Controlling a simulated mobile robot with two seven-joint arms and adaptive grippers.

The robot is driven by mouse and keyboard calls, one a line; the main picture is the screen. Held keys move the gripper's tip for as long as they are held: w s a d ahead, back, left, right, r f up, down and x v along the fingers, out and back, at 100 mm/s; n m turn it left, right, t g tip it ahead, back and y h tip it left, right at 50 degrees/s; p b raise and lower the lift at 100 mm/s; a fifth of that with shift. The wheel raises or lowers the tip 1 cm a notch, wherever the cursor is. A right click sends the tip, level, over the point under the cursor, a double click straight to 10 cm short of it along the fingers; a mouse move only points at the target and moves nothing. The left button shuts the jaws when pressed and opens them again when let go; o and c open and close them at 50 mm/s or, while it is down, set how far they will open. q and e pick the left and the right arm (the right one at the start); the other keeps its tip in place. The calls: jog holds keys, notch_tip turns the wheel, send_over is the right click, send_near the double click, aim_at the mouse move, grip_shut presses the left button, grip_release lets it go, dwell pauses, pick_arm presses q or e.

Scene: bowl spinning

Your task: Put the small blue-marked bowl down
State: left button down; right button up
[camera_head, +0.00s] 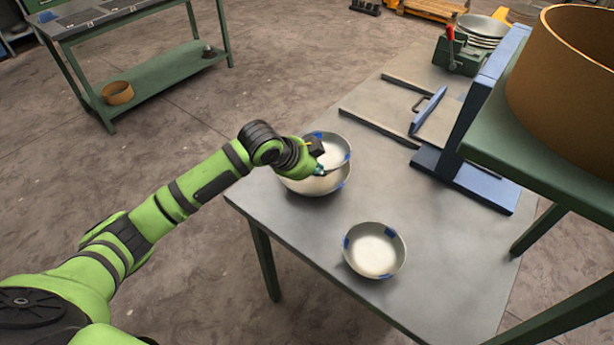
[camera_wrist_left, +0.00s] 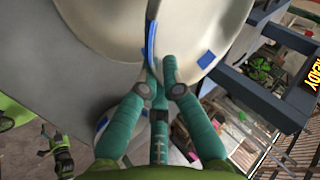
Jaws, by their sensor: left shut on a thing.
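The small blue-marked bowl (camera_head: 334,152) is pale inside with blue patches on its rim. My left gripper (camera_head: 319,170) is shut on its near rim. The small bowl overlaps a larger pale bowl (camera_head: 316,186) on the table; I cannot tell whether the two touch. In the left wrist view my teal fingers (camera_wrist_left: 160,72) pinch the rim beside a blue patch, and the small bowl (camera_wrist_left: 185,30) fills the top middle. Another bowl with blue patches (camera_head: 374,252) stands upright nearer the front of the table. My right gripper is not in view.
The grey table (camera_head: 290,240) is clear around the front bowl. A blue metal frame (camera_head: 465,180) with rails stands to the right. A green stand (camera_head: 560,170) holds a large tan ring (camera_head: 565,90). Stacked plates (camera_head: 482,30) sit at the back.

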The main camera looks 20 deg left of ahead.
pick_arm(q)
jog(key=shift+w+a+f, duration=0.2)
jog(key=shift+a+f, duration=0.25)
jog(key=shift+a, duration=0.2)
jog(key=shift+w+a+f, duration=0.15)
jog(key=shift+a+f, duration=0.25)
jog(key=shift+a, duration=0.2)
jog(key=shift+f+p, duration=0.55)
jog(key=shift+f, duration=1.4)
jog(key=shift+f, duration=0.1)
jog(key=c, duration=1.4)
grip_release()
jog(key=shift+f, duration=0.1)
jog(key=shift+s+a+r, duration=0.1)
jog(key=shift+r, duration=0.3)
jog(key=v, duration=1.1)
jog(key=shift+s+a+r+b, duration=0.15)
jog(key=shift+s+b, duration=0.1)
jog(key=shift+b, duration=0.15)
